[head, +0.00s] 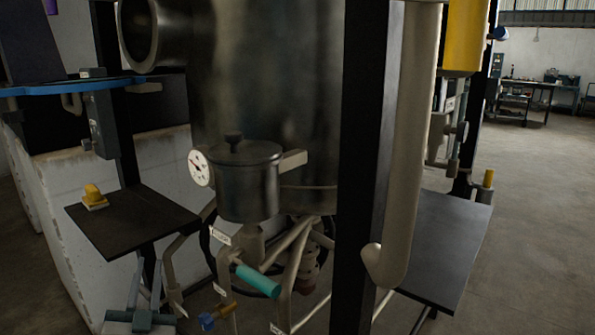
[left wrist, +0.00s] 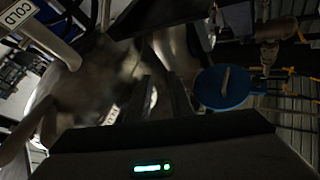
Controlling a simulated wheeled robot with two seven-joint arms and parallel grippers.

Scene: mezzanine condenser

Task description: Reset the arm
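My left gripper (head: 145,290) is low at the left in the head view, below the left dark shelf, with its fingers pointing up and a gap between them. In the left wrist view its two dark fingers (left wrist: 162,100) also stand apart, and I see nothing held between them. My right gripper is in neither view.
A large metal vessel (head: 265,90) fills the middle, behind a dark post (head: 362,170) and a pale pipe (head: 408,150). A teal handle (head: 258,281) sits low among pipes. A yellow knob (head: 93,196) rests on the left shelf (head: 135,222). The right shelf (head: 440,250) is bare.

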